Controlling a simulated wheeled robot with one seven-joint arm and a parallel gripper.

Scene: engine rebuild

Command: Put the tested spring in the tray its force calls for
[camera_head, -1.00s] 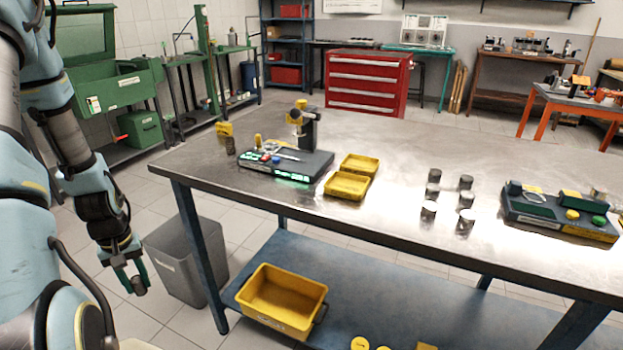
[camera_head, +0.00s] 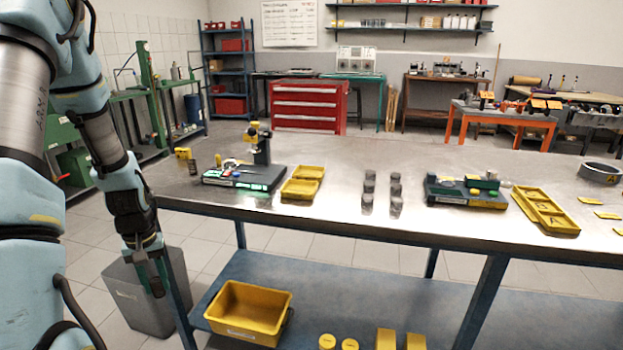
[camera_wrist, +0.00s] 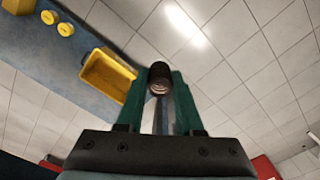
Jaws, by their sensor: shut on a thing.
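My gripper (camera_head: 150,279) hangs low at the left, beside the workbench's left end and in front of a grey bin. In the wrist view its green fingers (camera_wrist: 160,100) are shut on a dark, ringed cylindrical piece, which looks like the spring (camera_wrist: 160,77). The force tester (camera_head: 243,178), with a lit green display, stands on the bench's left part. Two small yellow trays, a rear one (camera_head: 306,171) and a front one (camera_head: 300,190), sit just right of it. Their labels are not readable from here.
The steel bench (camera_head: 330,203) has clear room at its front edge. Dark cylinders, a second device (camera_head: 465,193) and a yellow lettered tray (camera_head: 522,205) stand further right. Below are a yellow bin (camera_head: 248,312) on the blue shelf and the grey bin (camera_head: 125,300).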

